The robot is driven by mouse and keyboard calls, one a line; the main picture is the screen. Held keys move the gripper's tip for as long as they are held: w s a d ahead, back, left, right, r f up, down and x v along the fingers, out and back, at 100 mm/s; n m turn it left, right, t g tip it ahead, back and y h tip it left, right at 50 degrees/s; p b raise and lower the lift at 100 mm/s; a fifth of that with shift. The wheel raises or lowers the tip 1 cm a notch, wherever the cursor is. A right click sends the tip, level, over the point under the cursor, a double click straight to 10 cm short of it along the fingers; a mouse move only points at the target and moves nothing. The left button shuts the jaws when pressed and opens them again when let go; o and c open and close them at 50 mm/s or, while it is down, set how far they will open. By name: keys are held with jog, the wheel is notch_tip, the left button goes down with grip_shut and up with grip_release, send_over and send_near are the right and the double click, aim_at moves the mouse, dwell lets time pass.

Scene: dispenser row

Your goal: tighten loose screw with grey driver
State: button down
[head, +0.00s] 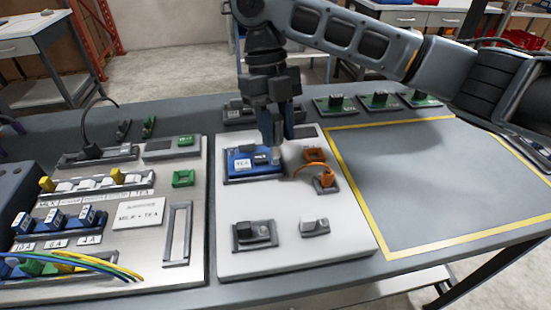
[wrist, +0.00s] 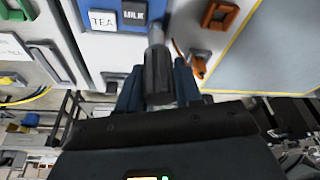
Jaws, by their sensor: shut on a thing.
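My gripper (head: 275,128) is shut on the grey driver (head: 277,155) and holds it upright, tip down, over the right end of a blue module (head: 235,176) on the light panel. In the wrist view the driver (wrist: 157,80) sits between the two fingers of my gripper (wrist: 158,92), its lighter end at the edge of the blue module (wrist: 160,8). The module carries a white TEA label and a dark MILK label. No screw shows; the driver hides the spot under its tip. I cannot tell whether the tip touches anything.
An orange holder (head: 314,154) and an orange plug with a cable (head: 325,179) are close on the right. Two switch-like parts (head: 254,233) (head: 314,224) stand at the panel's front. Left is a dispenser panel with a MILK + TEA card (head: 138,213). The yellow-outlined area (head: 430,185) is clear.

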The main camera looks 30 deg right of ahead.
jog(key=shift+f, duration=0.45)
dwell(0.6)
jog(key=shift+f, duration=0.4)
jog(key=shift+r, duration=0.1)
